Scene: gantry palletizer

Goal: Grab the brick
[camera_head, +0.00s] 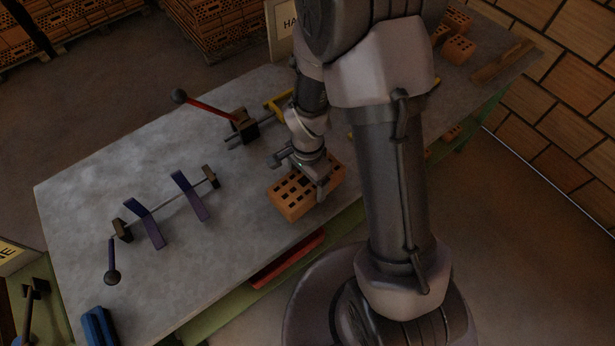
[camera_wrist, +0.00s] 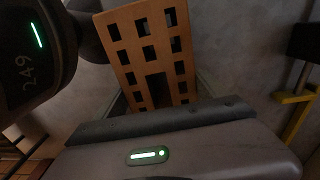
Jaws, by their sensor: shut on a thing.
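An orange brick (camera_head: 294,202) with rows of square holes is at the front edge of the grey table, just left of my upright arm in the head view. My gripper (camera_head: 318,186) is over it, with its jaws shut on the brick. In the wrist view the brick (camera_wrist: 147,50) fills the upper middle, its holed face toward the camera. The gripper body (camera_wrist: 175,135) covers its lower end. The fingertips are mostly hidden, and I cannot tell whether the brick touches the table.
A red-handled lever (camera_head: 209,106) and a yellow bracket (camera_head: 281,101) stand behind the brick. Purple curved plates on a rod (camera_head: 190,195) are at the left. More bricks (camera_head: 458,49) lie at the far right. The tabletop (camera_head: 245,215) left of the brick is clear.

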